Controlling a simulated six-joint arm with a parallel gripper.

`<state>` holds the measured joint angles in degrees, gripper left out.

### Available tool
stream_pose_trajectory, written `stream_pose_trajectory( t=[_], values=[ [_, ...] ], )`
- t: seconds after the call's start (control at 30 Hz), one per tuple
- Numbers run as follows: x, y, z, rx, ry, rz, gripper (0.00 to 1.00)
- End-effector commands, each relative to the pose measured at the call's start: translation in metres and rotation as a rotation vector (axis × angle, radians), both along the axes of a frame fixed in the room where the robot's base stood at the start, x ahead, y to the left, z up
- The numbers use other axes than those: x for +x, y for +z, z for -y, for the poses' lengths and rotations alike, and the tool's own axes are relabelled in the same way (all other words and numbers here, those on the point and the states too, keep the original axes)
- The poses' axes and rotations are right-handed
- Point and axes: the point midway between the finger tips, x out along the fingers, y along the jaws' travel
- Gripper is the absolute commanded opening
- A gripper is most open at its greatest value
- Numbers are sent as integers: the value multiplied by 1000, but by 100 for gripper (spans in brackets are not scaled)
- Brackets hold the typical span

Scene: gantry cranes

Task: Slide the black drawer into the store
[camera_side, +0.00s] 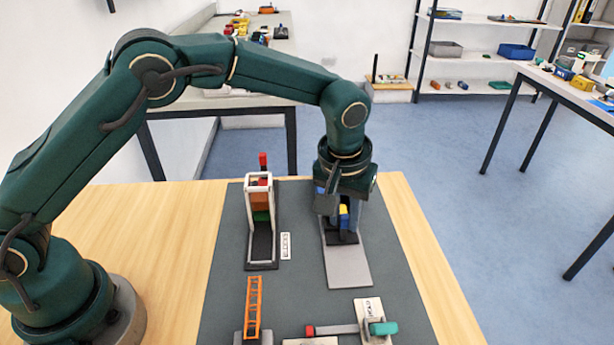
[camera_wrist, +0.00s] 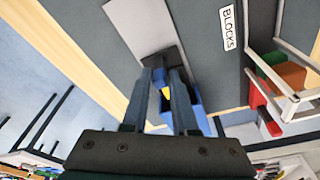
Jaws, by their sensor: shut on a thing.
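The black drawer (camera_side: 343,238) is at the far end of a light grey plate (camera_side: 348,266) in the side view. My gripper (camera_side: 342,224) points down over it, fingers closed in on it. In the wrist view my gripper (camera_wrist: 165,76) has its fingertips at the dark part of the drawer (camera_wrist: 167,56). A blue part (camera_wrist: 197,105) and a yellow piece show beside and between the fingers. The fingers hide much of the drawer. I cannot clearly make out the store; a white-framed rack (camera_side: 262,262) with stacked coloured blocks stands to the left.
A label reading BLOCKS (camera_wrist: 228,28) lies beside the rack. An orange lattice piece (camera_side: 253,305) and a grey bar with red and teal ends (camera_side: 338,329) lie nearer the front. The near part of the grey plate is bare. The table's right edge is close.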

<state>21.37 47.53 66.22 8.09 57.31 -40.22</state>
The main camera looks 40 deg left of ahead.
Motion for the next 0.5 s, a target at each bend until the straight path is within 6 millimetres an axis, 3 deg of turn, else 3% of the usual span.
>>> stream_pose_trajectory(
  t=[0.5],
  values=[
    [19,1,-17,-3,1,5,0]
  ],
)
